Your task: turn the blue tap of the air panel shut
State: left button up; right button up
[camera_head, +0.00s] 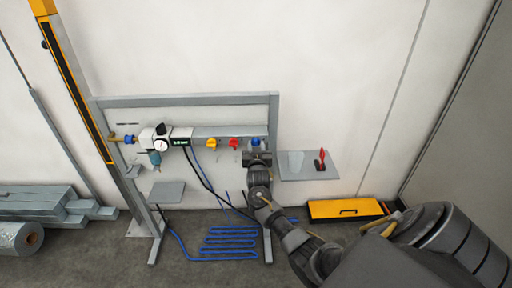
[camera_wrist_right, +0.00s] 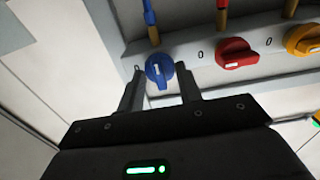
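The air panel (camera_head: 180,99) is a grey frame against the wall, with yellow, red and blue taps in a row. The blue tap (camera_head: 256,141) is at the right end of the row. In the right wrist view the blue tap (camera_wrist_right: 159,70) has a white mark on its knob and sits between my right gripper's fingertips (camera_wrist_right: 160,88). The fingers stand open on either side of it, with a gap visible at each side. In the head view my right gripper (camera_head: 257,156) is just below the blue tap. My left gripper is in neither view.
The red tap (camera_wrist_right: 236,53) and yellow tap (camera_wrist_right: 303,41) are close beside the blue one. A grey shelf (camera_head: 295,168) with a red-handled item (camera_head: 321,160) is right of the panel. A yellow case (camera_head: 345,209) and blue hose (camera_head: 230,240) lie on the floor.

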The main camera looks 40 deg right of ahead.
jog(key=c, duration=0.3)
jog(key=shift+c, duration=0.2)
jog(key=n+p, duration=0.1)
jog(key=n, duration=0.1)
jog(key=n+p, duration=0.1)
jog(key=shift+r+n+p, duration=0.2)
jog(key=shift+n+p, duration=0.15)
jog(key=shift+n, duration=0.05)
jog(key=n+p, duration=0.2)
jog(key=n, duration=0.2)
jog(key=shift+n, duration=0.3)
jog(key=n+p, duration=0.2)
jog(key=n, duration=0.3)
jog(key=shift+w+f+p, duration=0.1)
jog(key=shift+p, duration=0.25)
jog(key=shift+f+n+p, duration=0.15)
jog(key=shift+n+p, duration=0.5)
jog(key=shift+n, duration=1.45)
jog(key=shift+a, duration=0.1)
